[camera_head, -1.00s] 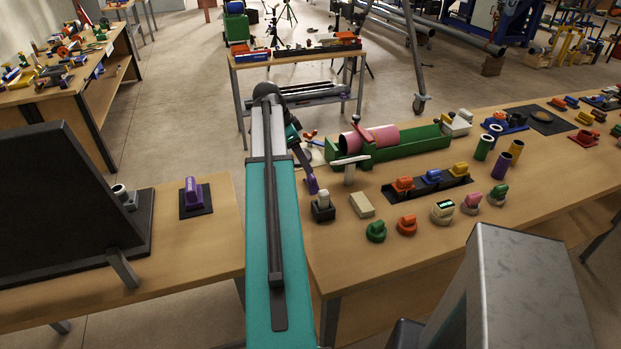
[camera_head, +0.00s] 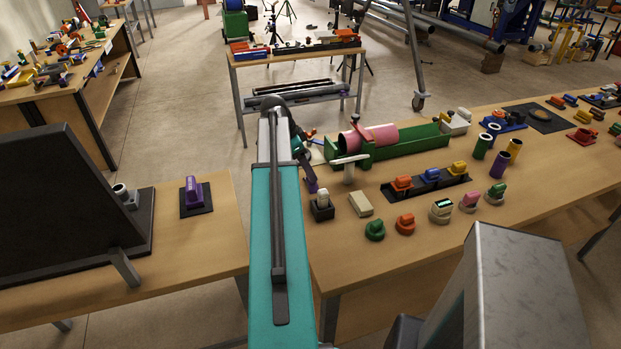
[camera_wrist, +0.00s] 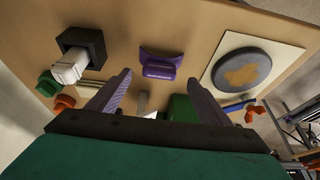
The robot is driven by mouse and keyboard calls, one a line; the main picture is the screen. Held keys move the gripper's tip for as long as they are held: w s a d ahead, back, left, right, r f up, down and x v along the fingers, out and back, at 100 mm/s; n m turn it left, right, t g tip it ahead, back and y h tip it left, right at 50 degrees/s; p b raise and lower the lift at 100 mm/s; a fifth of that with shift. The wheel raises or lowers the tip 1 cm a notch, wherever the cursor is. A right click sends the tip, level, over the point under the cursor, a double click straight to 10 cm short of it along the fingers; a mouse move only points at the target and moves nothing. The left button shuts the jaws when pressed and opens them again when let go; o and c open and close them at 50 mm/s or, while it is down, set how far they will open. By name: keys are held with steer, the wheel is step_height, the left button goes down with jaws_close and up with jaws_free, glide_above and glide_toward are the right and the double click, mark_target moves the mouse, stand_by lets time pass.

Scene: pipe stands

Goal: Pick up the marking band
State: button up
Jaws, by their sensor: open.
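A purple curved piece with a raised purple block (camera_wrist: 160,64) lies on the wooden table in the wrist view, beyond my fingertips and roughly centred between them. It may be the marking band; no label shows. My gripper (camera_wrist: 158,84) is open, its two purple-grey fingers apart with nothing between their tips. The fingers do not appear to touch the piece. In the head view my gripper is at the end of my teal arm, largely hidden, with a small purple part (camera_head: 312,186) just below it; I cannot tell whether that is a finger or the piece.
A black holder with a white clip (camera_wrist: 82,50) stands left of the purple piece. A grey disc (camera_wrist: 242,72) on a white sheet lies right. A green trough (camera_head: 415,145) bears a pink cylinder (camera_head: 380,135). Another purple piece (camera_head: 193,190) sits on a black pad.

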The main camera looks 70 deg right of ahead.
steer(key=shift+p+x, duration=0.8)
steer(key=shift+x, duration=0.4)
steer(key=shift+p+x, duration=0.3)
steer(key=shift+x, duration=0.9)
steer(key=shift+a, duration=0.1)
steer(key=shift+c, duration=0.4)
steer(key=c, duration=1.1)
